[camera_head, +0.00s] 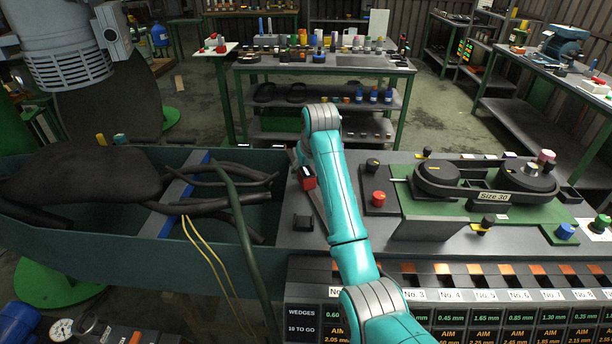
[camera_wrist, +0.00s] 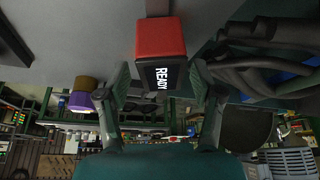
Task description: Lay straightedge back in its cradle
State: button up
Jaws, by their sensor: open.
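In the head view, a narrow dark grey bar, which looks like the straightedge (camera_head: 319,208), slants along the grey bench top beside my teal arm. A red block (camera_head: 307,183) is at its far part. In the wrist view, the red block (camera_wrist: 161,38) has a black face reading READY and lies between the fingertips. My gripper (camera_wrist: 160,76) is open, a finger on each side of the block with visible gaps. A small black forked bracket (camera_head: 303,222), possibly a cradle, stands on the bench left of the bar. My arm hides part of the bar.
A green fixture plate marked Size 30 (camera_head: 493,197) with round black pulleys is to the right, beside a red knob (camera_head: 378,199). A bin with black hoses (camera_head: 212,203) is to the left. Numbered slots (camera_head: 485,280) line the bench front.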

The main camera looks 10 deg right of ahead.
jog(key=v, duration=1)
jog(key=shift+s+r, duration=0.15)
jog(key=shift+r, duration=0.1)
